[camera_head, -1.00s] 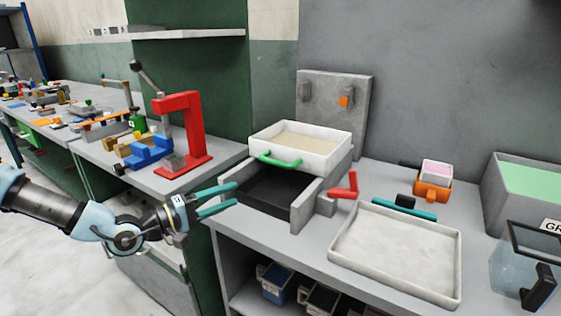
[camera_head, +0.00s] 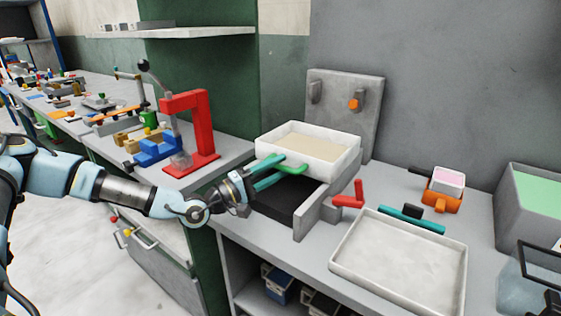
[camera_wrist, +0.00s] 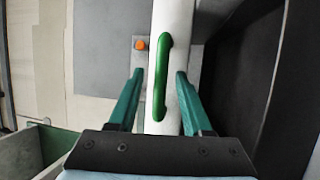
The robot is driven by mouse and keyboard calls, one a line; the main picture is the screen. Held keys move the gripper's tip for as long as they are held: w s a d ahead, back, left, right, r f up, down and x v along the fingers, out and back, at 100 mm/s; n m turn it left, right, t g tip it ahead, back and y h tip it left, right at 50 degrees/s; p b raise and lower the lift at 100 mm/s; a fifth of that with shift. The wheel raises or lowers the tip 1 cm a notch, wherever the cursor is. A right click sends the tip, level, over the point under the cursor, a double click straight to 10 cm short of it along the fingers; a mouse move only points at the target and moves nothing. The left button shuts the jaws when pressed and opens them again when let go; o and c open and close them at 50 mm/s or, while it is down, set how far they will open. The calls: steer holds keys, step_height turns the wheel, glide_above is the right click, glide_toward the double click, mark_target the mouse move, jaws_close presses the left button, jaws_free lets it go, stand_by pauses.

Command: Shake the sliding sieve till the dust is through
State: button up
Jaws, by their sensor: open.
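The sliding sieve is a white tray (camera_head: 330,160) with pale beige dust in it. It sits on a grey frame (camera_head: 310,215) above a dark opening. A green handle (camera_head: 291,169) is on its front wall. In the head view my gripper (camera_head: 275,172) reaches that handle from the left. In the wrist view the handle (camera_wrist: 163,78) runs lengthwise between the two teal fingers of my gripper (camera_wrist: 160,85), with gaps on both sides. The fingers are open and hold nothing. The underside of the sieve is hidden.
A red press (camera_head: 193,130) stands to the left. A red lever (camera_head: 349,196) sits right of the frame. A wide white tray (camera_head: 398,252), a teal-handled tool (camera_head: 412,219) and an orange holder (camera_head: 441,196) are on the right. A grey upright panel (camera_head: 345,112) stands behind the sieve.

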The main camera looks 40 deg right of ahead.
steer(key=shift+s+d, duration=0.1)
steer(key=shift+d, duration=0.45)
jaws_close()
stand_by(1.1)
